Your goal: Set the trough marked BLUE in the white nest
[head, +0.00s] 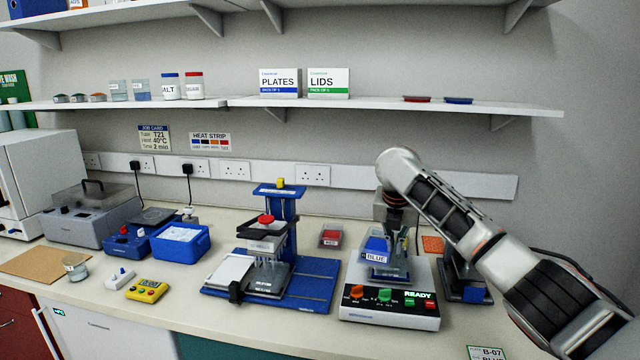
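My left gripper is out of view.
A small red-labelled trough (330,236) stands behind, between the rig and the device. An orange patch (432,244) lies behind my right arm. A blue tub (181,242), a yellow timer (147,290) and a glass jar (76,268) stand at left. The front bench strip is mostly clear.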

